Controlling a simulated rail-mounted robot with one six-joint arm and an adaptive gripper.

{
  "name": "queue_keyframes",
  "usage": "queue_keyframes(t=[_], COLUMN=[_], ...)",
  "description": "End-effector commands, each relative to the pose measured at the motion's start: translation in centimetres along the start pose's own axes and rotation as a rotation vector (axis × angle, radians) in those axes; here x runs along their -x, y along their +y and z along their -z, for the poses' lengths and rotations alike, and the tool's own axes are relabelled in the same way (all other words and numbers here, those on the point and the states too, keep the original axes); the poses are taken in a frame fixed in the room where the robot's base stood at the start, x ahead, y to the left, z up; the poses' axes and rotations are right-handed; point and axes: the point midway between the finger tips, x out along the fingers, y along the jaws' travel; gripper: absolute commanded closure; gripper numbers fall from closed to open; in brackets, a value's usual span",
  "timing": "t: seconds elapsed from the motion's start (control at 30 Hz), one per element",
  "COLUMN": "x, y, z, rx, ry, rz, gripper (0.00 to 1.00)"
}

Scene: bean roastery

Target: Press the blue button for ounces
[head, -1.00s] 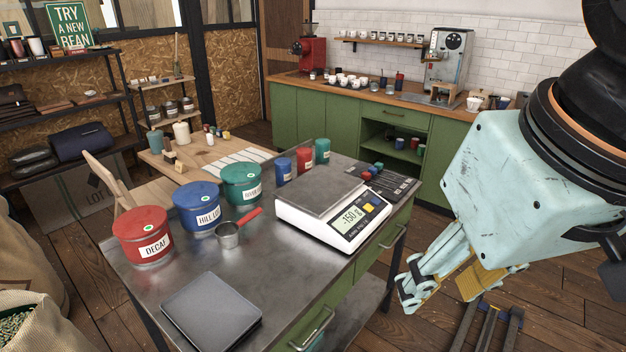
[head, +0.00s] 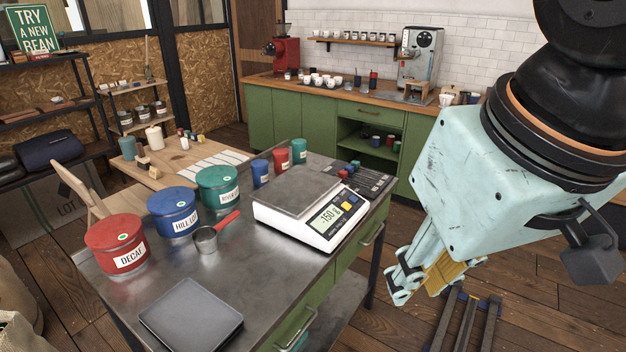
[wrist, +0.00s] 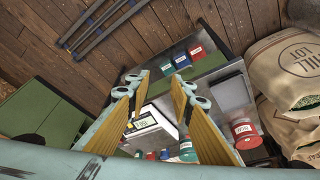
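The white scale (head: 303,222) with a grey metal pan stands on the steel table's right side. Its display reads about -150 g. On its front panel sit a yellow button (head: 346,206) and, beyond it, a small dark spot that looks blue (head: 357,197). The scale also shows in the wrist view (wrist: 152,138), between my fingers, with the panel facing left; the blue button cannot be made out there. My gripper (head: 420,278) hangs right of the table, pointing down and left, clear of the scale. In the wrist view my gripper (wrist: 158,82) has its fingers apart, with nothing between them.
Red (head: 115,243), blue (head: 174,213) and green (head: 217,186) tins, a scoop (head: 206,238) and a dark tray (head: 190,314) share the steel table (head: 255,275). Open floor lies between the table and green cabinets.

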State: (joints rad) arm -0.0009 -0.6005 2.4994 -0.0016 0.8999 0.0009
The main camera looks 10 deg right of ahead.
Motion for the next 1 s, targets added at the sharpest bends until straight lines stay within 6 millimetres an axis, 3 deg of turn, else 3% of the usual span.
queue_keyframes(t=[0.23,1.0], x=[0.0,0.0], y=[0.0,0.0], z=[0.0,0.0], rx=[0.0,0.0], ry=[0.0,0.0], rz=[0.0,0.0], gripper=[1.0,1.0])
